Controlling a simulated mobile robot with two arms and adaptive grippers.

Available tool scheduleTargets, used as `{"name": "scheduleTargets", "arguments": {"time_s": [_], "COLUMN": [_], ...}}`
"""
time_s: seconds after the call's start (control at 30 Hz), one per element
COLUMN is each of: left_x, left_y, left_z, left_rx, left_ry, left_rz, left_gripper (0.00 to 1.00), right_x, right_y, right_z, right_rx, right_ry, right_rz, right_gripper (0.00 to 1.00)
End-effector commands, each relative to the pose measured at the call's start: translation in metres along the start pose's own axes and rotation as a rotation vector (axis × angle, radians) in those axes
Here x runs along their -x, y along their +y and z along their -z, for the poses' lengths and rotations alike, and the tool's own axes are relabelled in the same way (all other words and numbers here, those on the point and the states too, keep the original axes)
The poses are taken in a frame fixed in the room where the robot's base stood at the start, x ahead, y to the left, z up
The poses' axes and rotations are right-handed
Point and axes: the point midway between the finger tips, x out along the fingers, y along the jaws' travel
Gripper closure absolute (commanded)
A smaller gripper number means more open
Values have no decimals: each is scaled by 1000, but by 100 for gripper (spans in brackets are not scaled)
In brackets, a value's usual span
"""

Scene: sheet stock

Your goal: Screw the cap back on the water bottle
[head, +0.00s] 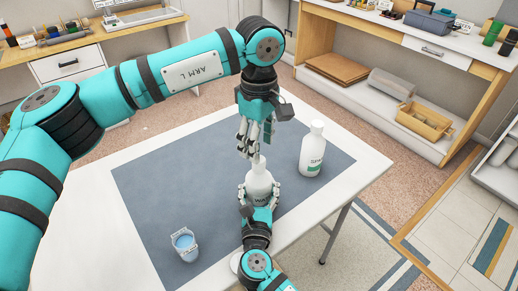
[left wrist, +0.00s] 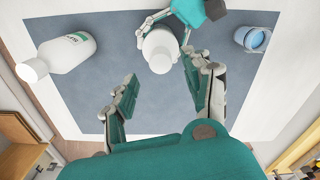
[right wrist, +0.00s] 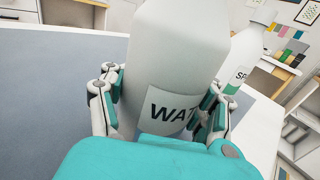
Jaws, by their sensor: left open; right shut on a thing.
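The white water bottle (head: 258,178), with "WAT" readable on its label in the right wrist view (right wrist: 175,60), stands upright on the blue-grey mat. My right gripper (head: 259,192) is shut around its body, a finger on each side. My left gripper (head: 248,150) points down just above the bottle's top, its fingers apart. In the left wrist view the bottle's round white top (left wrist: 160,52) lies between and slightly beyond the open fingers. I cannot tell whether a cap sits on it; I make out no separate loose cap.
A second white bottle with a green label (head: 312,150) stands to the right on the mat (head: 150,190). A light-blue cup (head: 185,243) stands at the front left. The mat's left part is clear. Workbenches stand beyond the white table (head: 365,165).

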Motion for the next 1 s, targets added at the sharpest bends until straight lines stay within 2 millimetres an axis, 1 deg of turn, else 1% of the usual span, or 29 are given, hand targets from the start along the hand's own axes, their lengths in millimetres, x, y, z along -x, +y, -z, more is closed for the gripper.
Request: {"name": "scheduleTargets", "arguments": {"time_s": [0.13, 0.23, 0.37, 0.47, 0.7, 0.8, 0.9, 1.0], "left_x": [-1, 0, 2, 7, 21, 26, 30, 33], "left_y": [0, 0, 0, 0, 0, 0, 0, 0], "left_z": [0, 0, 0, 0, 0, 0, 0, 0], "left_rx": [0, 6, 87, 237, 753, 947, 1098, 1200], "left_ry": [0, 0, 0, 2, 2, 3, 1, 1], "left_rz": [1, 1, 1, -1, 0, 0, 0, 1], "left_gripper": [49, 52, 52, 52, 52, 52, 52, 52], "right_x": [0, 0, 0, 0, 0, 0, 0, 0], "right_y": [0, 0, 0, 0, 0, 0, 0, 0], "right_z": [0, 0, 0, 0, 0, 0, 0, 0], "right_rx": [0, 0, 0, 0, 0, 0, 0, 0], "right_ry": [0, 0, 0, 0, 0, 0, 0, 0], "right_rz": [0, 0, 0, 0, 0, 0, 0, 0], "right_gripper": [100, 100, 100, 100, 100, 100, 100, 100]}}
